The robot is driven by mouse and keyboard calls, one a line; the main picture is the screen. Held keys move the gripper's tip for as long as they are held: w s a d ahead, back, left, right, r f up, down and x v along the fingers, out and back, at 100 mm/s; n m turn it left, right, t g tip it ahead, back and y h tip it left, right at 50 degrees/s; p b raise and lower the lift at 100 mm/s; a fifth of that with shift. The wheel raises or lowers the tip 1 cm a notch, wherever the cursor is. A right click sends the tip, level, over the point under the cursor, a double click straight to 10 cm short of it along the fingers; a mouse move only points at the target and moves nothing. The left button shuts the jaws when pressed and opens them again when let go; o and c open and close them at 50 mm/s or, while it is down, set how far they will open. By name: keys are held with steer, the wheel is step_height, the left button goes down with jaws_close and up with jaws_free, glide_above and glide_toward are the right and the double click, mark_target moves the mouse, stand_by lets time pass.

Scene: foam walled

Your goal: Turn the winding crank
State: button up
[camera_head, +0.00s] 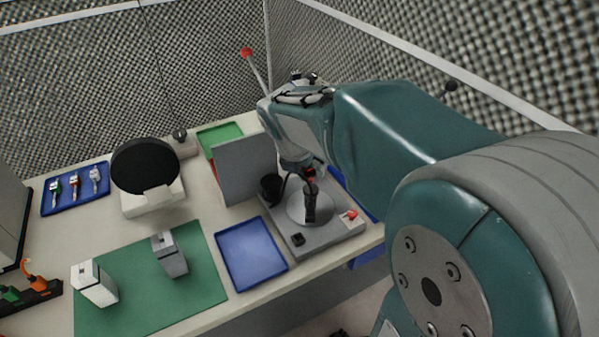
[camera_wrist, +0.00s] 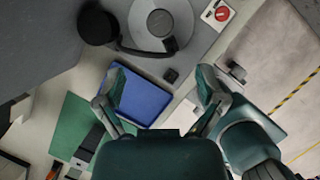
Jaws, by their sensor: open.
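A grey machine base (camera_head: 333,240) carries a pale round disc (camera_head: 296,207), a black cup-like part (camera_head: 271,187) and a red knob (camera_head: 351,215). In the wrist view the disc (camera_wrist: 147,18) is at the top, with a dark curved arm (camera_wrist: 150,52) along its edge beside the black round part (camera_wrist: 97,26). I cannot tell for sure which part is the winding crank. My gripper (camera_head: 309,180) is above the machine and hides part of it. In the wrist view my gripper (camera_wrist: 160,82) has its fingers wide apart with nothing between them.
A blue tray (camera_head: 251,254) lies beside the machine, and a green mat (camera_head: 150,291) with two blocks lies further left. A red-balled lever (camera_head: 247,53) rises at the back. Foam walls close the back and right.

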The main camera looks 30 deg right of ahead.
mark_target(310, 189)
steer(key=x, duration=1.1)
steer(key=shift+r, duration=0.1)
steer(key=c, duration=1.1)
